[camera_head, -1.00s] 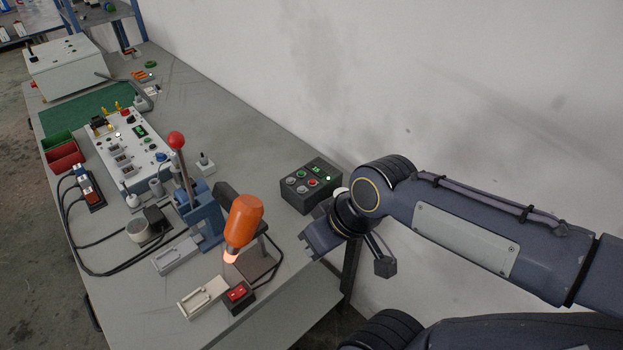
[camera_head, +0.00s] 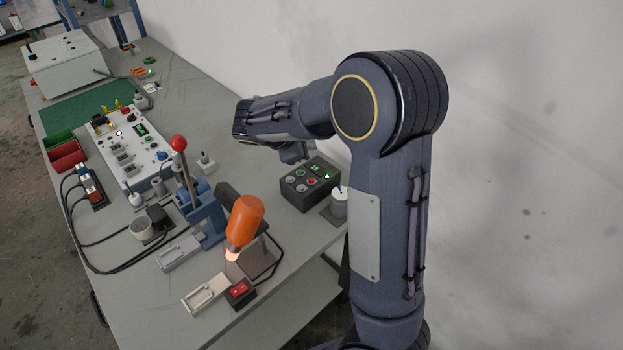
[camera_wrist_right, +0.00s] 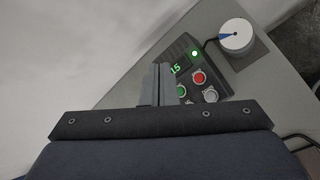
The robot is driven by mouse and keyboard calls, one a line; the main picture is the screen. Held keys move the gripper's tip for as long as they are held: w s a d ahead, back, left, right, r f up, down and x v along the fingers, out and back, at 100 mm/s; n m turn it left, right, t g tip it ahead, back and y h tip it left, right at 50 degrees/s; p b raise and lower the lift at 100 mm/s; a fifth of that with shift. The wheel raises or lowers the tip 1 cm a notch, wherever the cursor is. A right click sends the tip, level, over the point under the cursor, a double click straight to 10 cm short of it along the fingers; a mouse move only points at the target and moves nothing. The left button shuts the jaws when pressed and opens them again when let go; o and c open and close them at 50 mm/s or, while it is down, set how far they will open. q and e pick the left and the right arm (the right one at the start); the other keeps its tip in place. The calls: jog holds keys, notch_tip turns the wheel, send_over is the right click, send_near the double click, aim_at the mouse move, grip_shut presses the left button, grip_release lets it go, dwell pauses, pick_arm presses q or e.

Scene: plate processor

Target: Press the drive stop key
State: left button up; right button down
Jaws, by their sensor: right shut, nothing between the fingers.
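The dark control box (camera_head: 306,190) stands near the table's wall-side edge, with a green display reading about 15 and several round buttons. Its red button (camera_head: 311,181) also shows in the right wrist view (camera_wrist_right: 198,78), beside a green button (camera_wrist_right: 182,91) and a grey button (camera_wrist_right: 210,95). I cannot read any labels, so I cannot tell for sure which key is drive stop. My right gripper (camera_wrist_right: 157,80) is shut and empty. In the right wrist view its fingers overlap the display side of the box, left of the red button; contact cannot be told. My left gripper is not in view.
A white cylinder with a blue mark (camera_head: 339,205) stands right beside the box. The wall is close behind.

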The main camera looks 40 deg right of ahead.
jog(key=b, duration=0.7)
send_over(311, 181)
jog(key=f, duration=0.7)
jog(key=shift+w+a+f, duration=0.1)
jog(key=shift+a+f, duration=0.2)
jog(key=shift+a, duration=0.1)
jog(key=shift+f, duration=0.7)
dwell(0.4)
jog(key=shift+f+b, duration=0.3)
jog(key=shift+b, duration=0.15)
jog(key=shift+f+b, duration=0.35)
jog(key=shift+f, duration=0.1)
dwell(0.5)
jog(key=shift+r, duration=0.1)
jog(key=shift+r+p, duration=0.75)
jog(key=shift+p, duration=0.05)
